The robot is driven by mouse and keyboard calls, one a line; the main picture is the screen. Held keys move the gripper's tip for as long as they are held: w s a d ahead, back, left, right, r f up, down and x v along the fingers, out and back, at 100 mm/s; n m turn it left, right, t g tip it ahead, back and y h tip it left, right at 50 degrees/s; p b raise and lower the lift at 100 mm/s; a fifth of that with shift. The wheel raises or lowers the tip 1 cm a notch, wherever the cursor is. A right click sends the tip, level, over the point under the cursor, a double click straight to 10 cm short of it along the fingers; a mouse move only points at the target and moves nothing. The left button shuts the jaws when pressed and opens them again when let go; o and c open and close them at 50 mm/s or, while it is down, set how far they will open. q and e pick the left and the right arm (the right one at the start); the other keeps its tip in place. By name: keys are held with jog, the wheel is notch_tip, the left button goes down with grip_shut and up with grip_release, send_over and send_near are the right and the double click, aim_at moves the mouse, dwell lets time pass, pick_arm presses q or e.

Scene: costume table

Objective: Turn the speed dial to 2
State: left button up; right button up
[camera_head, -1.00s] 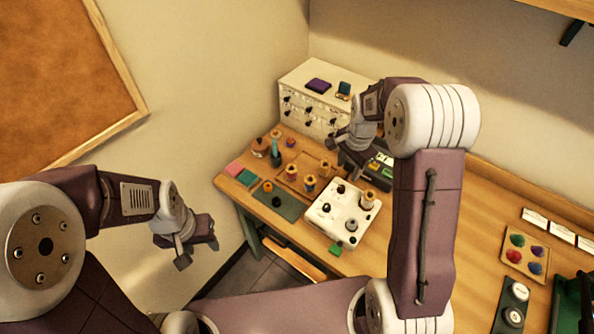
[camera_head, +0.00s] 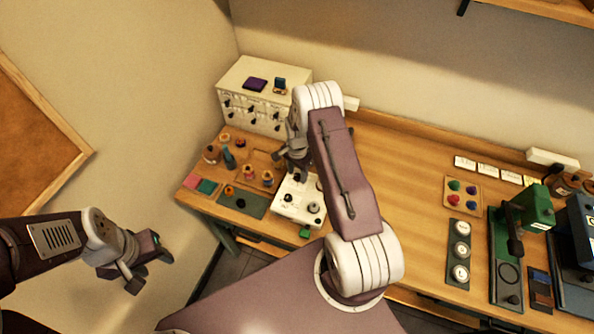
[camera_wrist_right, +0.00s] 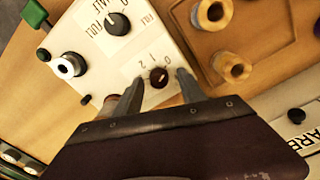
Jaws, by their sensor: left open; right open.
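The speed dial (camera_wrist_right: 159,77) is a small dark brown knob on the white machine panel (camera_wrist_right: 95,65), with the marks 0, 1 and 2 printed beside it. I cannot tell which mark it points at. My right gripper (camera_wrist_right: 159,84) is open, with one finger on each side of the dial in the right wrist view; contact is unclear. In the head view the white machine (camera_head: 287,209) sits on the table, partly hidden by my right arm, and my right gripper (camera_head: 290,163) is over its far left side. My left gripper (camera_head: 140,268) is open and empty, off the table at lower left.
A larger black knob (camera_wrist_right: 117,23) marked HALF and FULL and a metal post (camera_wrist_right: 70,65) share the panel. Thread spools (camera_wrist_right: 232,66) stand close by. A white drawer cabinet (camera_head: 262,85) is behind. The table's middle right (camera_head: 405,160) is clear.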

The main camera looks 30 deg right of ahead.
jog(key=shift+s+d+f, duration=0.1)
jog(key=shift+s+d, duration=0.05)
jog(key=c, duration=0.4)
grip_shut()
